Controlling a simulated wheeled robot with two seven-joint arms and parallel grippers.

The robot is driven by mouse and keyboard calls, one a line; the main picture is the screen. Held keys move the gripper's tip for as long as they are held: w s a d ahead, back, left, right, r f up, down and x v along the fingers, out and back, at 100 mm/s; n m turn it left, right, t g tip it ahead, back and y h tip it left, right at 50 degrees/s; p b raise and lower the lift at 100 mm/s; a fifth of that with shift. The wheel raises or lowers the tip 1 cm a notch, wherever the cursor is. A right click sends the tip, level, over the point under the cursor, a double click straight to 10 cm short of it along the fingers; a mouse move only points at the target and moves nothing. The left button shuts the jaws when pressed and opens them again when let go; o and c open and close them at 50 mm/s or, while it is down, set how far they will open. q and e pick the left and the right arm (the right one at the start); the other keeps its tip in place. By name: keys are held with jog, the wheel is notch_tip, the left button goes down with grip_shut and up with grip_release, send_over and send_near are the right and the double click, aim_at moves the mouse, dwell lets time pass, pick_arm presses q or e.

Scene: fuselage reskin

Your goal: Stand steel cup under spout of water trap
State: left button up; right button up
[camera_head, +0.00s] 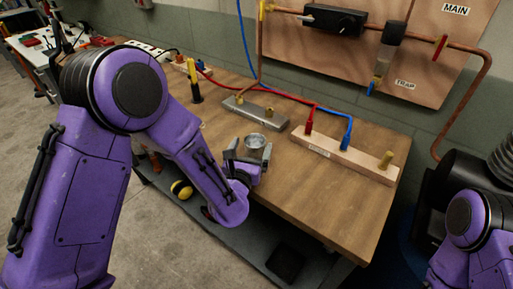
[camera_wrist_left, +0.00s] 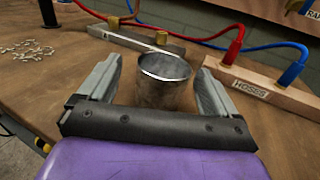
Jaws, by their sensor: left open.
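The steel cup (camera_head: 255,143) stands upright on the wooden table near its front edge. My left gripper (camera_head: 249,152) is open, with its fingers on either side of the cup. In the left wrist view, the cup (camera_wrist_left: 164,80) is between the two fingers of the gripper (camera_wrist_left: 158,92), with a gap visible on each side. The water trap (camera_head: 381,66) hangs from the copper pipe on the wooden board, above the label TRAP, with a blue-handled valve (camera_head: 372,87) at its lower end. My right arm shows at the lower right, but its gripper is out of view.
A wooden block labelled HOSES (camera_wrist_left: 250,88) holds the red and blue hoses right of the cup. A grey metal block (camera_head: 254,112) with brass fittings lies behind it. Small metal pieces (camera_wrist_left: 25,49) lie at the left.

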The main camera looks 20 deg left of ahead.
aim_at(257, 139)
pick_arm(q)
jog(key=w, duration=0.2)
jog(key=w+f, duration=0.1)
jog(key=w, duration=0.1)
jog(key=shift+p, duration=0.4)
jog(key=shift+w+d, duration=0.15)
jog(key=shift+w, duration=0.25)
jog(key=shift+s+r, duration=0.1)
jog(key=shift+s, duration=0.05)
jog(key=c, duration=1.1)
